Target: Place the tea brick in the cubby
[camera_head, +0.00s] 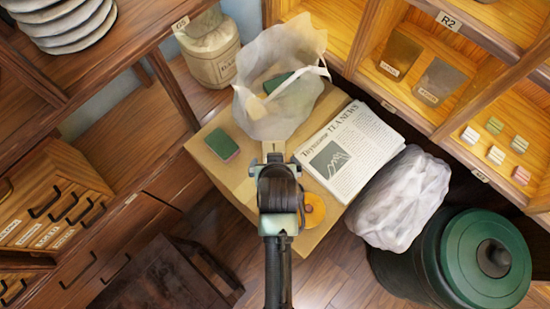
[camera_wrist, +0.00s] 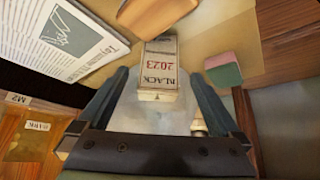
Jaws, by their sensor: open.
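The tea brick (camera_wrist: 158,68), a pale block with a wrapper reading "BLACK 2023", lies on the brown work surface (camera_head: 240,184). In the head view my gripper (camera_head: 275,157) is above the surface, just in front of the clear plastic bag. Wooden cubbies (camera_head: 418,113) stand at the right, one labelled R2; which one is the task's is not shown.
The plastic bag (camera_head: 290,50) holds a green block. A green and pink block (camera_head: 222,144) lies left, a newspaper (camera_head: 350,152) right, an orange disc (camera_head: 313,210) beside my arm. Cubbies hold dark slabs (camera_head: 400,53) and small blocks (camera_head: 495,155). A green-lidded bin (camera_head: 480,258) stands lower right.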

